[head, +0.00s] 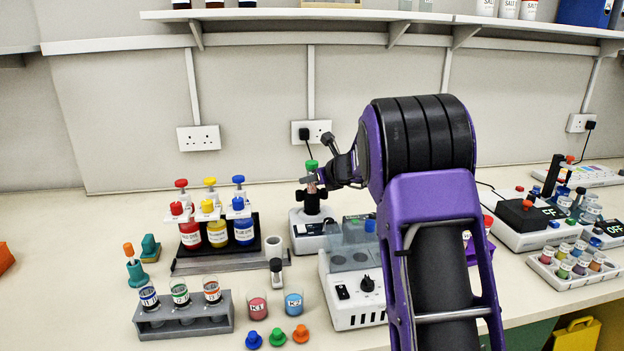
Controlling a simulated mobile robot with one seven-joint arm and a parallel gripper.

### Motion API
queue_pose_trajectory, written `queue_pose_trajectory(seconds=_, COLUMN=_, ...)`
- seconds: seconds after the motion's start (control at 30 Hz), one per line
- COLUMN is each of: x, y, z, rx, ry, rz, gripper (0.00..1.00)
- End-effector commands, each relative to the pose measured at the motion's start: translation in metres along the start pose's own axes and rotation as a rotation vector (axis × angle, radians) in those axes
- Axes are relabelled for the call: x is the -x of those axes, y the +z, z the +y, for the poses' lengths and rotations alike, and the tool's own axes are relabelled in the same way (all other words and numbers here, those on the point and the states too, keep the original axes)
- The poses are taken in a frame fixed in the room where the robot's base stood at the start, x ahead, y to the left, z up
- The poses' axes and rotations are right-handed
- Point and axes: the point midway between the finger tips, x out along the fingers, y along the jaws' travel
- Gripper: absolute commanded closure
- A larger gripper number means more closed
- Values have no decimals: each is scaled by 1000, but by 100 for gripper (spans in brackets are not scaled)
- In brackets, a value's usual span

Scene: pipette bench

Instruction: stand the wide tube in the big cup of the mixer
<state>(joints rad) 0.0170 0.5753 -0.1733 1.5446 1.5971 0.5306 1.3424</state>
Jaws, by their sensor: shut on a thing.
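The wide tube with a green cap (312,165) is upright at the centre of the head view. My gripper (316,180) comes in from the right and is shut on it just below the cap. A little of the tube's body shows under the fingers. The mixer (306,235) is a white-based unit with a black cup head (311,202) on top. The tube stands directly above or in this cup. The arm and fingers partly cover it, so I cannot tell whether the tube's lower end is seated or touching the cup.
A white block unit with a clear lid (347,315) stands in front of the mixer. A bottle rack (200,262) is to the left. A grey tube rack (185,328), two small cups and loose caps are at the front. More devices (530,235) stand at the right.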

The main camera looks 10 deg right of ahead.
Motion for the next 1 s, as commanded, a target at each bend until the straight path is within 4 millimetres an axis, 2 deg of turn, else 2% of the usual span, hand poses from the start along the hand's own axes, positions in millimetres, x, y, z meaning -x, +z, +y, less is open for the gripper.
queue_pose_trajectory(seconds=0.5, x=-4, y=-6, z=0, rx=0, ry=0, rz=0, gripper=100)
queue_pose_trajectory(seconds=0.53, x=-4, y=-6, z=0, rx=0, ry=0, rz=0, gripper=61)
queue_pose_trajectory(seconds=0.7, x=-4, y=-6, z=0, rx=0, ry=0, rz=0, gripper=31)
queue_pose_trajectory(seconds=1.0, x=-3, y=-7, z=0, rx=0, ry=0, rz=0, gripper=31)
